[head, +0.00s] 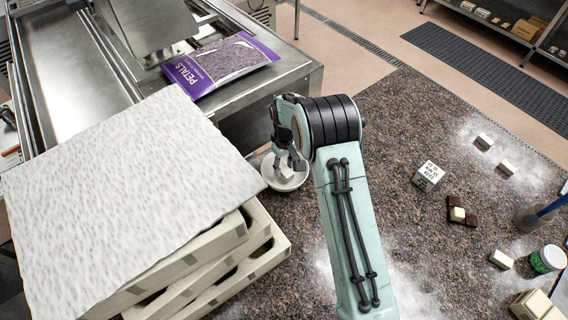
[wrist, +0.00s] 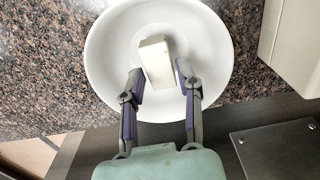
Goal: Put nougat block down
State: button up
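The nougat block (wrist: 157,62) is a small cream-white oblong in a round white bowl (wrist: 106,50). In the head view, the block (head: 286,173) shows low in the bowl (head: 284,184), partly hidden by my fingers. My gripper (wrist: 160,78) is over the bowl with one finger on each side of the block. The fingers are apart, with a narrow gap showing beside the block, mostly on the right. The block lies slightly turned relative to the fingers. Its contact with the bowl's floor is hard to make out. In the head view, my gripper (head: 288,158) points down into the bowl.
Stacked trays (head: 215,290) under a white textured slab (head: 120,190) stand left of the bowl. A purple petals bag (head: 222,63) lies on the metal machine behind. Right on the speckled counter are a printed cube (head: 428,176), small blocks (head: 484,141) and a green jar (head: 547,259).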

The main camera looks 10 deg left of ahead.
aim_at(284, 169)
jog(key=shift+o, duration=0.8)
notch_tip(284, 169, up, 7)
jog(key=shift+r, duration=0.1)
dwell(0.4)
